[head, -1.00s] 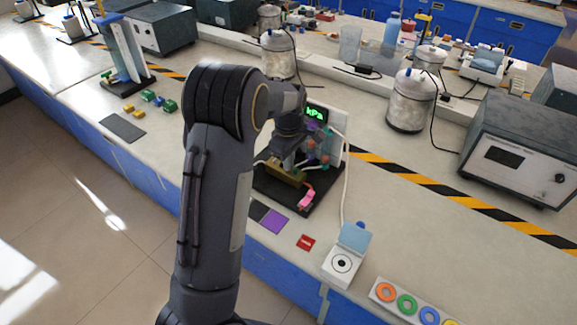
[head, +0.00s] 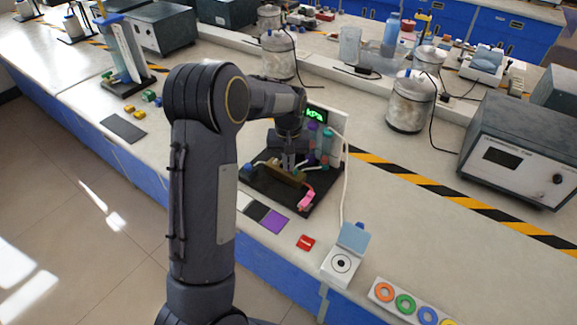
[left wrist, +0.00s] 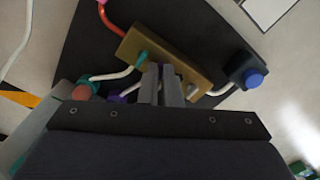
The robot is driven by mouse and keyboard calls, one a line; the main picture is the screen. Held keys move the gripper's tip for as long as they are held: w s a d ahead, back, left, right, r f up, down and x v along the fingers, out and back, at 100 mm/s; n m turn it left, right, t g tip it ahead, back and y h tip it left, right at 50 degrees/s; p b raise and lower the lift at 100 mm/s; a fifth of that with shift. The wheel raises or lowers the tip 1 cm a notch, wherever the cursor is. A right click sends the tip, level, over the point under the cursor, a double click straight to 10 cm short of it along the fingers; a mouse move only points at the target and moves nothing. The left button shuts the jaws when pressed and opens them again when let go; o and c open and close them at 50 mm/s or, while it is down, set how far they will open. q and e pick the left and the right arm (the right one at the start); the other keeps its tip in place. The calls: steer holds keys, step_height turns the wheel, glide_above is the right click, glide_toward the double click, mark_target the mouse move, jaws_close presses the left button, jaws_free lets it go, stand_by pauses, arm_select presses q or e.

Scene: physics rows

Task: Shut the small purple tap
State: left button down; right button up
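A brass block (left wrist: 198,62) with small taps and white tubes sits on a black base; the block also shows in the head view (head: 285,173). A teal tap (left wrist: 141,58) stands on the block, left of my left gripper (left wrist: 163,72). The gripper's fingers point at the block's middle and are close together, with only a narrow gap. Whether anything is between them cannot be told. A purple part (left wrist: 119,97) shows beside the fingers, partly covered by the gripper body. The small purple tap's handle is not clearly visible. In the head view, my left gripper (head: 288,160) is over the block.
A dark block with a blue knob (left wrist: 254,79) stands beside the brass block. A pink part (head: 306,200) lies at the base's front. A purple square (head: 274,221) lies near the bench edge.

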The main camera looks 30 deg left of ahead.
arm_select(q)
steer(key=shift+m, duration=1)
steer(key=m, duration=0.3)
steer(key=shift+p, duration=0.3)
steer(key=c, duration=1.9)
jaws_free()
steer(key=shift+m, duration=0.4)
steer(key=shift+c, duration=0.2)
steer(key=shift+r, duration=0.1)
steer(key=shift+r+p, duration=2.6)
steer(key=shift+r, duration=0.85)
